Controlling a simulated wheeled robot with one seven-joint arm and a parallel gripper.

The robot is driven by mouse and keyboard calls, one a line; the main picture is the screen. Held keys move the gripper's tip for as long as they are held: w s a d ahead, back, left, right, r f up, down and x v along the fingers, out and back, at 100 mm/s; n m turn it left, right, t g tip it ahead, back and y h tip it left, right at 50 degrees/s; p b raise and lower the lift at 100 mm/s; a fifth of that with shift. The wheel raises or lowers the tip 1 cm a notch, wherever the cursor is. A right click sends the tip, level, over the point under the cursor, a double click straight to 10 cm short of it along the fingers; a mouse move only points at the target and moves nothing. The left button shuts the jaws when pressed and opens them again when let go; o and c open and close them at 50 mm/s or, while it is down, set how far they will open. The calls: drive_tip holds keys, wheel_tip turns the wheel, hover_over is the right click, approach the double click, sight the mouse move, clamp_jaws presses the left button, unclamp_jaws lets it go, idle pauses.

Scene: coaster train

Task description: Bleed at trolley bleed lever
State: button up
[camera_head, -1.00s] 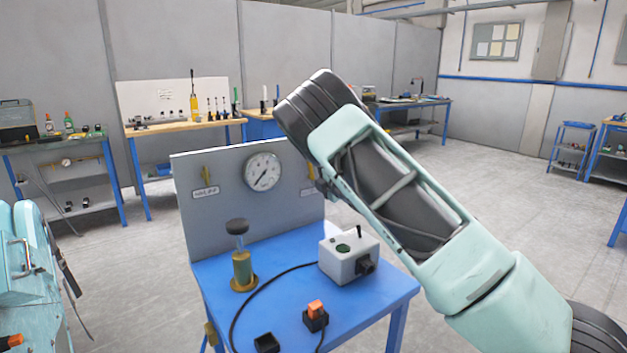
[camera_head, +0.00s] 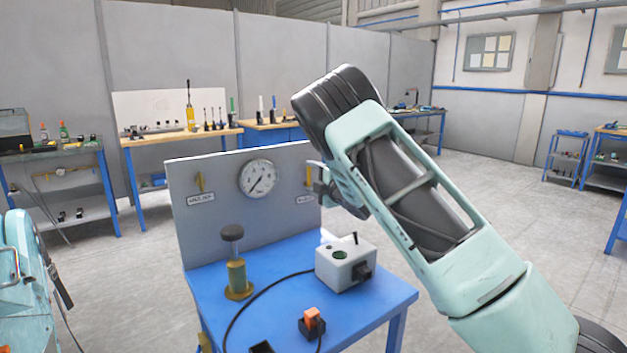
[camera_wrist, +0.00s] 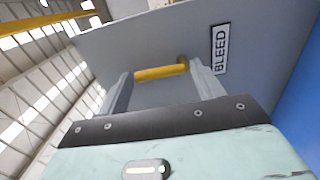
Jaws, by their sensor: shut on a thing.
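The yellow bleed lever (camera_wrist: 161,72) sits on the grey panel beside the white BLEED label (camera_wrist: 220,49) in the wrist view. My gripper (camera_wrist: 163,82) is shut on the lever, with one finger at each end of the yellow bar. In the head view the lever (camera_head: 309,176) shows as a small yellow piece at the panel's right side. There my gripper (camera_head: 318,182) is at it, partly hidden by my own arm. The grey panel (camera_head: 218,172) stands upright at the back of the blue trolley (camera_head: 378,300).
A brass pump-like post (camera_head: 237,272), a grey box (camera_head: 345,264) and an orange switch (camera_head: 312,320) stand on the trolley. Workbenches line the far wall.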

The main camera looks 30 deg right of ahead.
drive_tip(key=o, duration=1)
drive_tip(key=s+b, duration=0.1)
drive_tip(key=s, duration=0.7)
drive_tip(key=s+b, duration=0.2)
drive_tip(key=s, duration=0.7)
drive_tip(key=shift+s+d, duration=0.2)
drive_tip(key=shift+s, duration=0.05)
